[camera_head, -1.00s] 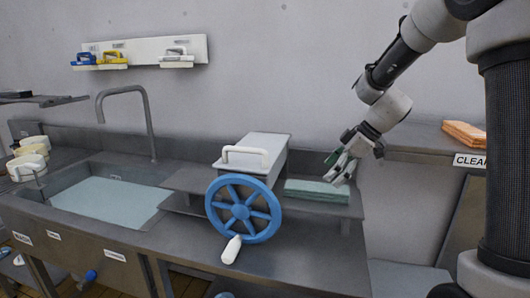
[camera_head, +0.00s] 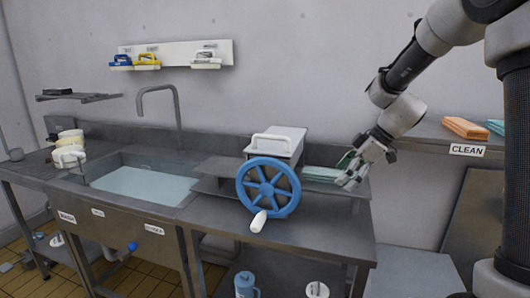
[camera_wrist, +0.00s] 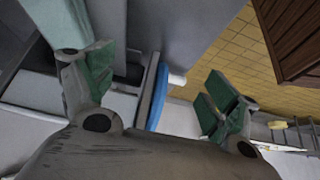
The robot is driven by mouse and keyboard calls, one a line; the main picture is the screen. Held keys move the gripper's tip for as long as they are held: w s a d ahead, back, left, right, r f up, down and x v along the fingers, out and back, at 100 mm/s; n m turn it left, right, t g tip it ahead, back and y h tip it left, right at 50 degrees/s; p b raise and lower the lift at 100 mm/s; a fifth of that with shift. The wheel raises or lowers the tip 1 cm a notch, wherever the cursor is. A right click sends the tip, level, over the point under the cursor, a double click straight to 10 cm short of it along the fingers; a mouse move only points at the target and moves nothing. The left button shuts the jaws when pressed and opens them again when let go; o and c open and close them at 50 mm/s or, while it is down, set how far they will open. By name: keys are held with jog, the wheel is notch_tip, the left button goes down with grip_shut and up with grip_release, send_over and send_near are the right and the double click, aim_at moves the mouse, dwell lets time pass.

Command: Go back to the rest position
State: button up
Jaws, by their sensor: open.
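My gripper (camera_head: 351,171) is in the right half of the head view, at the end of my arm, with its fingers pointing down and left. In the wrist view its two green-padded fingers (camera_wrist: 155,98) stand wide apart with nothing held between them. In the head view the gripper overlaps the right end of a pale green folded cloth (camera_head: 321,174) on the steel shelf right of the wringer. I cannot tell whether it touches the cloth.
The wringer with a blue wheel (camera_head: 268,187) and white crank handle (camera_head: 258,222) stands left of my gripper. A water-filled sink (camera_head: 140,186) is further left. The CLEAN shelf (camera_head: 425,133) holds an orange cloth (camera_head: 465,127). Brushes (camera_head: 147,61) hang on a wall rack.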

jog(key=s+d+r+m+h, duration=0.2)
jog(key=s+d+m, duration=0.2)
jog(key=s, duration=0.5)
jog(key=s+d+r+m+t+h, duration=0.1)
jog(key=s+d+r+m+h, duration=0.1)
jog(key=s, duration=0.7)
jog(key=s+d+r+m+t+h, duration=0.1)
jog(key=s+d+r+m+h, duration=0.1)
jog(key=s+d+m, duration=0.5)
jog(key=s+r+m, duration=0.1)
jog(key=s, duration=0.2)
jog(key=shift+r, duration=0.35)
